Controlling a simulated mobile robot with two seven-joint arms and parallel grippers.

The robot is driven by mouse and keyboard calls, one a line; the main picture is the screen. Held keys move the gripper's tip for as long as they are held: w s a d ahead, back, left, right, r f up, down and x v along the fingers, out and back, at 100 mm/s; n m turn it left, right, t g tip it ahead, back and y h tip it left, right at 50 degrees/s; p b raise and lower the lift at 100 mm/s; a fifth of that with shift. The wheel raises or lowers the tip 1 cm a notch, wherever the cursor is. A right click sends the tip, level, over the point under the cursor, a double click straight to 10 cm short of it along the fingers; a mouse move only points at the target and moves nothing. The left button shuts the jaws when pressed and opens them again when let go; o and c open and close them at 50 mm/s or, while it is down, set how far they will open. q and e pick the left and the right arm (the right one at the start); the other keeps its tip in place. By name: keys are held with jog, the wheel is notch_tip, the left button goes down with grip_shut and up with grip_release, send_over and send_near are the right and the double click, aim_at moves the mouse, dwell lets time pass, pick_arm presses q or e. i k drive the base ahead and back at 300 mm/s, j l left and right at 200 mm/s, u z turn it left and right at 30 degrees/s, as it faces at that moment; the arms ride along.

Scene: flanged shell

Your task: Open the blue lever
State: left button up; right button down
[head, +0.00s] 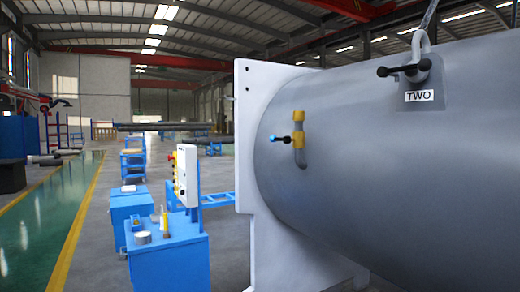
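The lever lies roughly level, pointing left towards the white flange plate (256,80). Neither of my grippers shows in the head view.
A black handle (404,69) and a "TWO" label (419,96) sit higher on the shell. Blue cabinets (170,260) and a white control panel (187,175) stand left of the flange. Open floor and a green walkway (40,225) lie further left.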

aim_at(278, 139)
jog(key=i+j+u, duration=0.1)
jog(key=i+u, duration=0.25)
jog(key=i, duration=1.85)
